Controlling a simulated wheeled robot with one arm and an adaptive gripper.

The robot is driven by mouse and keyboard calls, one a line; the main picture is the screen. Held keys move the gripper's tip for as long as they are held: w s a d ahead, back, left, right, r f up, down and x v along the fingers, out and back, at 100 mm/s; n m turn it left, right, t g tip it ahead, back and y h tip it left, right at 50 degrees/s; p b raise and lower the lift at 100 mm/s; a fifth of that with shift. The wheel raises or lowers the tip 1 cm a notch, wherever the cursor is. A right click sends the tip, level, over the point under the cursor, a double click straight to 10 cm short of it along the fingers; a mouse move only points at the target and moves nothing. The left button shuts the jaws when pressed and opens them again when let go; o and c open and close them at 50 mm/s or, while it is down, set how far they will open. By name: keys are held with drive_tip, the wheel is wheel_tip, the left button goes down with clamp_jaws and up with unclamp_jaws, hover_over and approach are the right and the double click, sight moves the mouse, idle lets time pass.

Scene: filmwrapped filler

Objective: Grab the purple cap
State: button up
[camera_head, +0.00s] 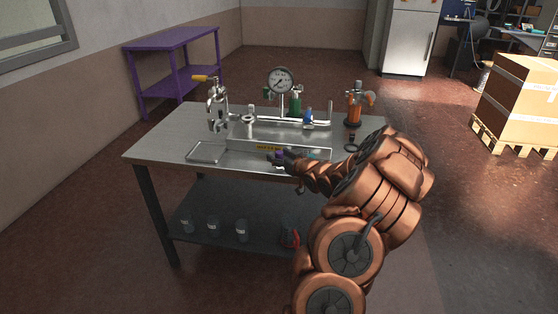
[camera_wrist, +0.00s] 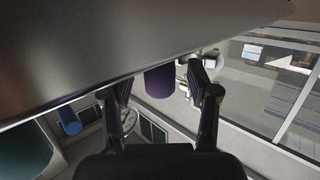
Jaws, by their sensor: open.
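The purple cap (camera_wrist: 159,82) is a short dark purple cylinder in the wrist view. It shows between the two fingers of my gripper (camera_wrist: 158,92), which are spread apart on either side of it. I see a gap on both sides, and the fingers do not look closed on it. In the head view my gripper (camera_head: 276,158) is low over the shallow metal tray (camera_head: 206,151) on the workbench. A small purple patch (camera_head: 280,152) shows right by the fingers there, and my arm hides part of the tray.
Behind the tray on the workbench (camera_head: 150,146) stand a pressure gauge (camera_head: 280,80), a metal device with a yellow handle (camera_head: 217,108) and an orange device (camera_head: 354,106). Several jars (camera_head: 212,224) stand on the lower shelf. The bench's front left top is clear.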

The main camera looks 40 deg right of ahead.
drive_tip(key=shift+w, duration=0.2)
clamp_jaws()
idle(0.5)
